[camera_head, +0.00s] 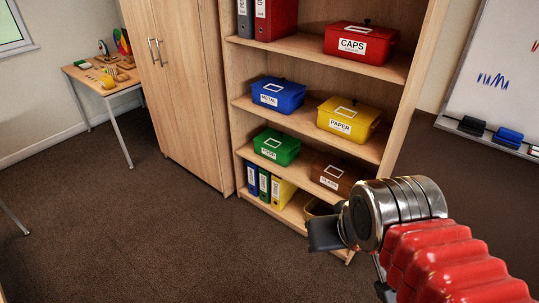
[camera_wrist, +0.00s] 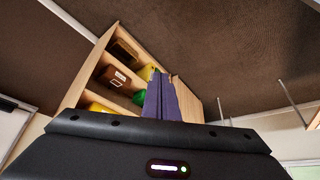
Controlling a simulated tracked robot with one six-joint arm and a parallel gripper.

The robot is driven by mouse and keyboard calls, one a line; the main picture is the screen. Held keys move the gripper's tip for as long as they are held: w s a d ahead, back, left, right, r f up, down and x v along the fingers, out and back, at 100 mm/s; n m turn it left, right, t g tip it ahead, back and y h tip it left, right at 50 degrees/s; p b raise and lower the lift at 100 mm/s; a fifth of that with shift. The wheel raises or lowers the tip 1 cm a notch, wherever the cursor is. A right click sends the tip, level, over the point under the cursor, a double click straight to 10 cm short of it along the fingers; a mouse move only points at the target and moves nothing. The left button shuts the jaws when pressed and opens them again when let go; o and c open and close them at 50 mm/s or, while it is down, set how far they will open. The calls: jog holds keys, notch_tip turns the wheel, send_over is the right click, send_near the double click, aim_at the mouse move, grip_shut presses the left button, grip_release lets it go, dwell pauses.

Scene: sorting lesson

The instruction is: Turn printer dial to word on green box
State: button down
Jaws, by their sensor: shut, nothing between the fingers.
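The green box (camera_head: 277,146) stands on a lower shelf of the wooden shelf unit in the head view. It has a lid with a white frame mark and a small white label on its front, whose word is too small to read surely. A bit of green also shows beside my fingers in the wrist view (camera_wrist: 139,98). No printer or dial is in view. My gripper (camera_wrist: 164,82) is shut and empty, its purple fingers together in front of the shelf unit. In the head view my arm covers the lower right of the shelf unit.
The shelf unit (camera_head: 233,100) also holds a red CAPS box (camera_head: 361,43), a blue METAL box (camera_head: 278,94), a yellow PAPER box (camera_head: 349,118), a brown box (camera_head: 333,172) and binders. A tall cupboard (camera_head: 180,100) and table (camera_head: 82,74) stand left. Carpet is clear in front.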

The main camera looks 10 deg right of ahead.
dwell(0.4)
jog(key=c, duration=2.5)
grip_release()
jog(key=shift+c, duration=0.2)
jog(key=o, duration=0.8)
jog(key=shift+d, duration=0.1)
